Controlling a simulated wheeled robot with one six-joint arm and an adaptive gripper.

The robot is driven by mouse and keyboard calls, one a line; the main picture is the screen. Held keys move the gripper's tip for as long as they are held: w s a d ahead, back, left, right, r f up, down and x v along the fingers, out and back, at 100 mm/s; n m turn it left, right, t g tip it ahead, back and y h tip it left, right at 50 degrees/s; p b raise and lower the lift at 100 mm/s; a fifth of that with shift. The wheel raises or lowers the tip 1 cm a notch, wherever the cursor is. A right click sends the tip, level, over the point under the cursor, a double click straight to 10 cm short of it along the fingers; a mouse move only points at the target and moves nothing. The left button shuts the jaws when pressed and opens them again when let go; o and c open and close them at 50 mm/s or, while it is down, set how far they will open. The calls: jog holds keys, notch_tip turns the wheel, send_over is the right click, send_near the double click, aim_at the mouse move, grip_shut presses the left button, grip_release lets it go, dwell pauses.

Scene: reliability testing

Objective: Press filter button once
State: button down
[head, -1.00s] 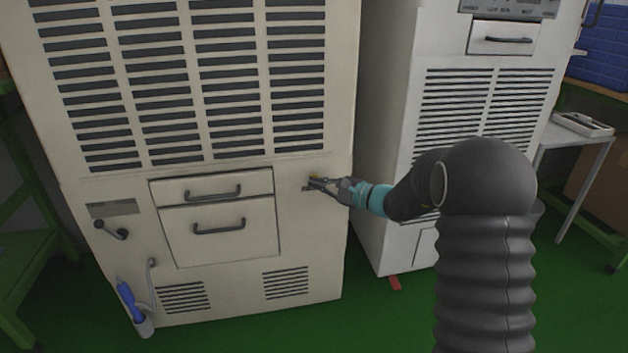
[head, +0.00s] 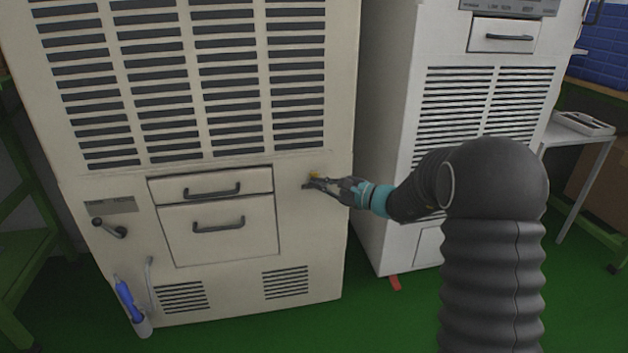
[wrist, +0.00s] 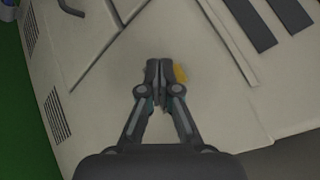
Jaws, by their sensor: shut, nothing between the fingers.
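A small yellow button (head: 314,176) is on the beige cabinet's front panel, below the right end of the vents and to the right of the drawers. In the wrist view the yellow button (wrist: 181,75) shows just right of the fingertips, partly hidden by a finger. My gripper (head: 308,184) is shut and empty, with its tips at the panel just below and left of the button. In the wrist view the gripper (wrist: 158,65) has its two fingers together. I cannot tell whether the tips touch the panel or the button.
The beige cabinet (head: 315,250) has two handled drawers (head: 213,220), a crank lever (head: 110,228) and a blue-handled item (head: 127,297) at lower left. A white cabinet (head: 385,130) stands to the right. Green floor (head: 300,330) lies open in front.

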jog(key=shift+s, duration=0.1)
jog(key=shift+s+d+b, duration=0.25)
jog(key=shift+s+b, duration=0.15)
jog(key=shift+s, duration=0.4)
jog(key=shift+s+d+b, duration=0.2)
jog(key=shift+s+b, duration=0.2)
jog(key=shift+s, duration=0.35)
jog(key=shift+s+d+b, duration=0.25)
jog(key=shift+s+b, duration=0.15)
jog(key=shift+s, duration=0.4)
jog(key=s+d+f+n+g+h, duration=0.25)
jog(key=s+f+g, duration=0.2)
jog(key=s, duration=0.45)
jog(key=s+d+f+n+g+h, duration=0.1)
jog(key=s+f+n+g+h, duration=0.3)
jog(key=s, duration=0.4)
jog(key=s+d+r+n+t+h+p, duration=0.1)
jog(key=s+d+r+n+t+h, duration=0.2)
jog(key=s+d, duration=0.4)
jog(key=s+d+r+n+t+h+p, duration=0.1)
jog(key=s+d+r+n+t+h, duration=0.2)
jog(key=s+d+r, duration=0.4)
jog(key=shift+s+d+r+n+h+p, duration=0.35)
jog(key=shift+s+r+n+h, duration=0.3)
jog(key=shift+s+h, duration=1.25)
